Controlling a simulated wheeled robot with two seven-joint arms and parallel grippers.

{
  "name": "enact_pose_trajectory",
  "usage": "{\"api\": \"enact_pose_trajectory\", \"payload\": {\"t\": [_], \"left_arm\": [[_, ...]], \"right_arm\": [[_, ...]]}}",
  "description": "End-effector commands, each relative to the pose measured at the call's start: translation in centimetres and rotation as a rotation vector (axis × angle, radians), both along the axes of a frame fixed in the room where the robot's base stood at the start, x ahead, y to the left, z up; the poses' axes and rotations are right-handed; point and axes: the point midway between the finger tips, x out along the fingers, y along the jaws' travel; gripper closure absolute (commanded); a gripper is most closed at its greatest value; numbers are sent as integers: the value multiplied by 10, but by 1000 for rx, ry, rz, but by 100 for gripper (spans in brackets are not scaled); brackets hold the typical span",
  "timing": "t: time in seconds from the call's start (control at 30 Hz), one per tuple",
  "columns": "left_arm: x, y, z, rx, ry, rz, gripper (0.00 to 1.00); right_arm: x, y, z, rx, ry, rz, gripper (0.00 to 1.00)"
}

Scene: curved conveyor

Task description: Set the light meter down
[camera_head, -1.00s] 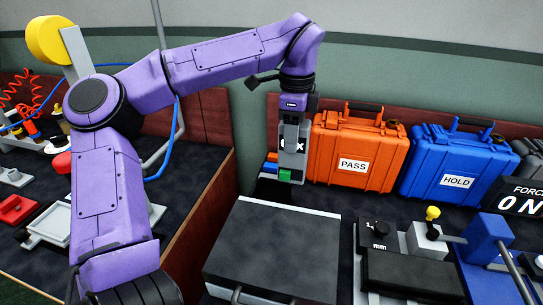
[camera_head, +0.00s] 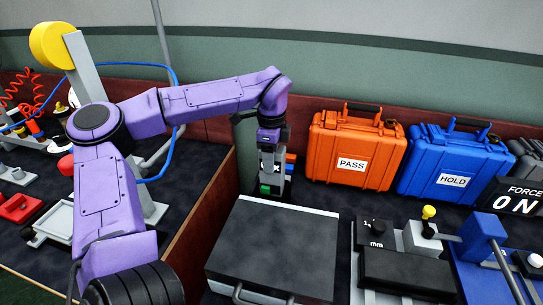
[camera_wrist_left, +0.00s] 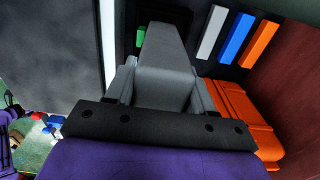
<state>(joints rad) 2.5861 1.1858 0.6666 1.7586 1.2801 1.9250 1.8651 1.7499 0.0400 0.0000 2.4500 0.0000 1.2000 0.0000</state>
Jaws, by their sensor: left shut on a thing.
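The light meter (camera_head: 266,189) shows as a small dark piece with a green face, low between my left gripper's fingers, mostly hidden by them. My left gripper (camera_head: 270,183) points down and is shut on it, over the dark bench behind the silver-edged case. In the left wrist view the grey finger covers most of the meter; a dark edge and a bit of green (camera_wrist_left: 140,37) show past it. I cannot tell whether the meter touches the bench. My right gripper is not in view.
White, blue and orange bars (camera_wrist_left: 237,38) lie close beside the gripper. An orange PASS case (camera_head: 352,150) and a blue HOLD case (camera_head: 455,163) stand to the right. The silver-edged case (camera_head: 272,250) with a dark top is in front. A wooden partition (camera_head: 205,205) is left.

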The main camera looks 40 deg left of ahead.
Motion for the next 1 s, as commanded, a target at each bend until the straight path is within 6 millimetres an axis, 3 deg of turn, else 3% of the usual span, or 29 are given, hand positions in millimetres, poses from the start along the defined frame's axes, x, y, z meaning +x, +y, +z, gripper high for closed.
{"api": "enact_pose_trajectory", "payload": {"t": [0.03, 0.1, 0.47, 0.57, 0.8, 1.0], "left_arm": [[0, 0, -1, 0, 0, 0, 40], [0, 0, -1, 0, 0, 0, 21], [0, 0, 7, 1, -2, 0, 21], [1, 0, 25, 2, -5, 2, 21], [1, 0, 88, 3, -4, 2, 21], [0, 0, 118, 1, 0, 1, 21]], "right_arm": [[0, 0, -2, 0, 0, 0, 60], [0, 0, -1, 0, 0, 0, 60], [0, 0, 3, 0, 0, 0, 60], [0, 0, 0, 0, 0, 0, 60], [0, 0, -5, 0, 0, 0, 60], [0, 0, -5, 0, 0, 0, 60]]}}
